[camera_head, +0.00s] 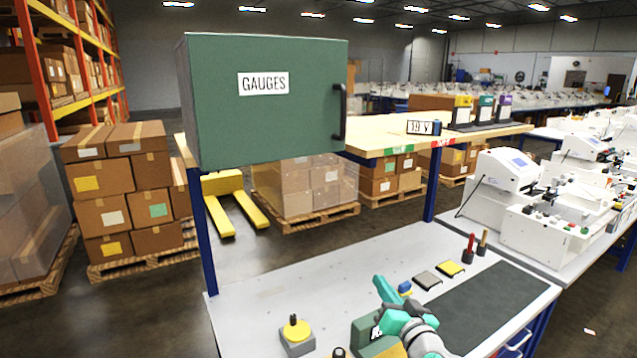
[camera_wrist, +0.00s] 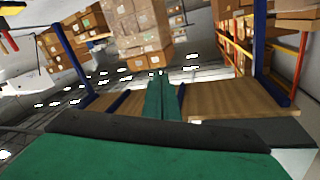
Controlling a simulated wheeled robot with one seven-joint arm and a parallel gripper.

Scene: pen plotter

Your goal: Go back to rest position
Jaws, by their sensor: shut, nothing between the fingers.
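My gripper (camera_head: 382,290) is above the grey workbench (camera_head: 260,300) near its front, in the head view. Its teal fingers are shut and hold nothing. They point up and to the left in the picture. In the wrist view the shut fingers (camera_wrist: 163,98) lie side by side, with the wooden shelf and stacked boxes beyond them. A green and tan object on the bench is partly hidden behind my arm.
A green GAUGES cabinet (camera_head: 262,120) with a dark handle stands on the wooden shelf (camera_head: 385,135) at upper left.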

